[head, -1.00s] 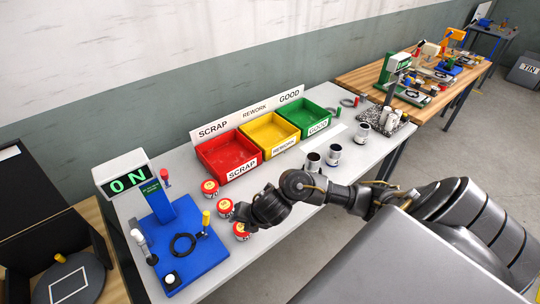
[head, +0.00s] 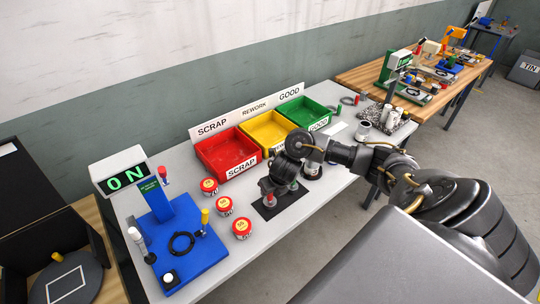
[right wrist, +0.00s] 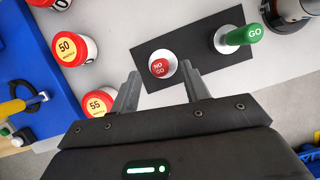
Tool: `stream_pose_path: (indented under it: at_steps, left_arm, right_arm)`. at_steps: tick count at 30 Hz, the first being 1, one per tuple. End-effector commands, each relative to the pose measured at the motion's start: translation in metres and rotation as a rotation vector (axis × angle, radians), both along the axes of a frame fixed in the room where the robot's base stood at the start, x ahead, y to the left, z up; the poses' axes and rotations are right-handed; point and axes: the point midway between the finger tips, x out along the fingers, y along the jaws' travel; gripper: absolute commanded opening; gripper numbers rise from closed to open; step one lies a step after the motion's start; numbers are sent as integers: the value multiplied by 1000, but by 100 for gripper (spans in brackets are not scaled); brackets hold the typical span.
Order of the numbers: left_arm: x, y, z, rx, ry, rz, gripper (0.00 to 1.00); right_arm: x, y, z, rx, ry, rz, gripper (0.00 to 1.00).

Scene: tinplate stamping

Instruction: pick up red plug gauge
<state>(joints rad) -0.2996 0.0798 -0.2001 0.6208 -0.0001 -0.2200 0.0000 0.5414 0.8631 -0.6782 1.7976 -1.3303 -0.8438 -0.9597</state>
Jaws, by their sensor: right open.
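The red plug gauge, marked NO GO, shows its round red end (right wrist: 160,67) in the right wrist view, above a pale base on a black mat (right wrist: 152,45). It also shows in the head view (head: 269,200), partly covered by my gripper. My right gripper (right wrist: 160,74) is open, with one finger on each side of the red gauge; whether they touch it I cannot tell. A green GO plug gauge (right wrist: 240,37) stands on the same mat to the right. My left gripper is not in view.
Several red-lidded tins (head: 225,205) stand left of the mat. A blue stamping fixture (head: 185,245) is farther left. Red (head: 228,150), yellow (head: 265,130) and green (head: 303,112) bins stand behind. A dark-topped cup (head: 312,170) is close to my arm.

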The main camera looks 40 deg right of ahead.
Motion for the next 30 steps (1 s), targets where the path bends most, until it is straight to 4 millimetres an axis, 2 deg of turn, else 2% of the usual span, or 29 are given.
stream_pose_path:
  at_steps: [5,15,24,30]
  left_arm:
    - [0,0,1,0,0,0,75]
    - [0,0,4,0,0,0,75]
    - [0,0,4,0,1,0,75]
    - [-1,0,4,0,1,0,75]
  right_arm:
    - [1,0,-4,1,1,-1,46]
    - [19,-5,-44,1,2,-2,46]
    - [22,-5,-48,0,-1,0,46]
    - [21,-5,-48,0,-1,-1,20]
